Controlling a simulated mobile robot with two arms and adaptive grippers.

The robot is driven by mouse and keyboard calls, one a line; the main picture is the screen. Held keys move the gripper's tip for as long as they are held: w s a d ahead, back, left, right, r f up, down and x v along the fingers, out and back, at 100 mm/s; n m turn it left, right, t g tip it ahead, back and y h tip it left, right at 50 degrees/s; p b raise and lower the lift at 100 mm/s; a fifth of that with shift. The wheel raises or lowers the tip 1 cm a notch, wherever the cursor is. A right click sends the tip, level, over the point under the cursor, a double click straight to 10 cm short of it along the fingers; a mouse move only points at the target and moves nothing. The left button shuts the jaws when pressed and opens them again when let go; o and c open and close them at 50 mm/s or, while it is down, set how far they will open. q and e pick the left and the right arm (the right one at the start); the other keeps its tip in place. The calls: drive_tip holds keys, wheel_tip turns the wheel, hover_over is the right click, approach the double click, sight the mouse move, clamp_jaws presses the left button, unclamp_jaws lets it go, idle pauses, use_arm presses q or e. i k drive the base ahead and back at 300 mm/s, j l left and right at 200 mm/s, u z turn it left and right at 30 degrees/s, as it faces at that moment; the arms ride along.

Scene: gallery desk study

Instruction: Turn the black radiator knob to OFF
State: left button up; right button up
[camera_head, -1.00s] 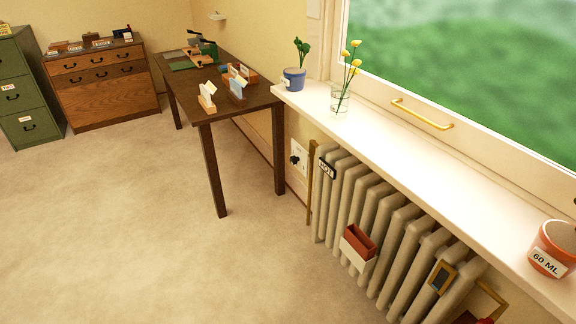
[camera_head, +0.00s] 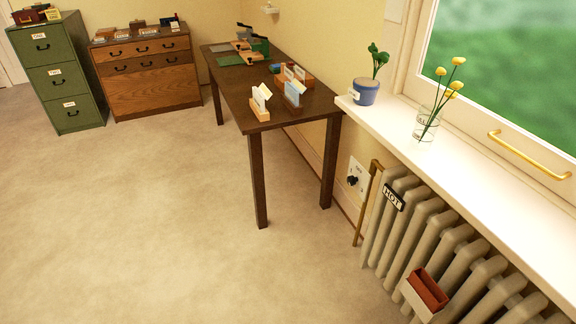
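The black radiator knob (camera_head: 352,181) sits on a white plate (camera_head: 358,170) on the wall, low down between the desk's right leg and the radiator. The markings on the plate are too small to read, so I cannot tell the knob's setting. The ribbed cream radiator (camera_head: 412,226) stands under the window sill, with a brass pipe (camera_head: 368,203) at its left end. A black "HOT" tag (camera_head: 393,197) hangs on it. Neither of my grippers shows in this view.
A dark wooden desk (camera_head: 232,95) with card holders stands left of the knob. A red-brown and white box (camera_head: 427,290) hangs on the radiator. The sill (camera_head: 468,172) holds a blue plant pot (camera_head: 366,92) and a flower glass (camera_head: 426,124). The carpet (camera_head: 150,220) is clear.

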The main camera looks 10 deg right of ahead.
sight(352, 181)
drive_tip(key=i+j+u, duration=0.1)
drive_tip(key=i, duration=0.5)
drive_tip(key=i+j, duration=0.25)
drive_tip(key=i, duration=0.35)
drive_tip(key=i+j+u, duration=0.15)
drive_tip(key=i, duration=0.45)
